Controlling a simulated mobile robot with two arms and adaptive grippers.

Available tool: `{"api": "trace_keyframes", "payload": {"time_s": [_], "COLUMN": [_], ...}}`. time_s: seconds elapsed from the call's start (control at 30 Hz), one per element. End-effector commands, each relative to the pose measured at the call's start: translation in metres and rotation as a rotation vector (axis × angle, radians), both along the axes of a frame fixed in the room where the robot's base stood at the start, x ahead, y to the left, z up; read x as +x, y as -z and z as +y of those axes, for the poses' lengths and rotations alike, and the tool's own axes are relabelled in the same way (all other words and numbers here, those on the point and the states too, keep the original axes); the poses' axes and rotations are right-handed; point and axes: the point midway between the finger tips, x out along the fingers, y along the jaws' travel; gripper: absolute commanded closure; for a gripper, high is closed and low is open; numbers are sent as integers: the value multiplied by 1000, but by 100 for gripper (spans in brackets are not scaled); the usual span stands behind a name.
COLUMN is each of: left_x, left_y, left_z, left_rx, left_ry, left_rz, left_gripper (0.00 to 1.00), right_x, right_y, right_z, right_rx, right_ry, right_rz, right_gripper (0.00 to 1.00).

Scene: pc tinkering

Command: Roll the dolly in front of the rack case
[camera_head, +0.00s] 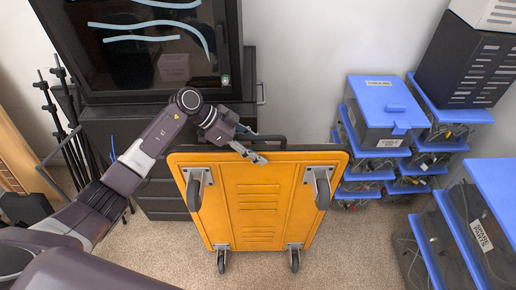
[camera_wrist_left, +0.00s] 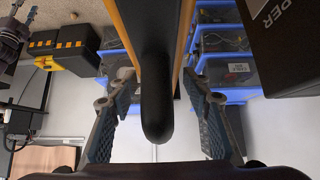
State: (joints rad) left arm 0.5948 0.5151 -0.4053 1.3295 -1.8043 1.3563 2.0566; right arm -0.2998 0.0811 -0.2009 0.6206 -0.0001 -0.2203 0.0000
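The yellow dolly (camera_head: 255,200) stands tilted up on edge, its underside and several black casters facing me in the head view. A black handle (camera_head: 215,148) runs along its top edge. My left gripper (camera_head: 257,153) is at the middle of that top edge. In the left wrist view, the handle (camera_wrist_left: 157,105) lies between the fingers of the left gripper (camera_wrist_left: 157,78), with gaps on both sides, so it is open around the handle. The black rack case (camera_head: 150,75) with a glass front stands behind the dolly, to the left. My right gripper is not in view.
A dark drawer cabinet (camera_head: 155,195) is under the rack case. Stacked blue-lidded bins (camera_head: 382,108) stand to the right, with more bins (camera_head: 470,230) nearer. Black tripod stands (camera_head: 62,125) are at left. Carpet (camera_head: 165,245) is clear around the dolly's base.

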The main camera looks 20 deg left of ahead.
Motion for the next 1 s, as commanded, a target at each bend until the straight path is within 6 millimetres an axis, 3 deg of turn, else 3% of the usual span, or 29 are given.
{"api": "trace_keyframes", "payload": {"time_s": [0.07,0.37,0.73,0.87,1.0], "left_x": [0,0,-2,-7,-16], "left_y": [0,0,-1,-2,-3], "left_z": [0,0,8,28,62], "left_rx": [0,0,2,7,12], "left_ry": [0,1,-2,-5,-7], "left_rz": [0,-1,0,1,3], "left_gripper": [66,99,100,100,100], "right_x": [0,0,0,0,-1], "right_y": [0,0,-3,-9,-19], "right_z": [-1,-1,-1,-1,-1], "right_rx": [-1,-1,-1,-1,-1], "right_ry": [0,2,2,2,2], "right_rz": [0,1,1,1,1], "right_gripper": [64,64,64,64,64]}}
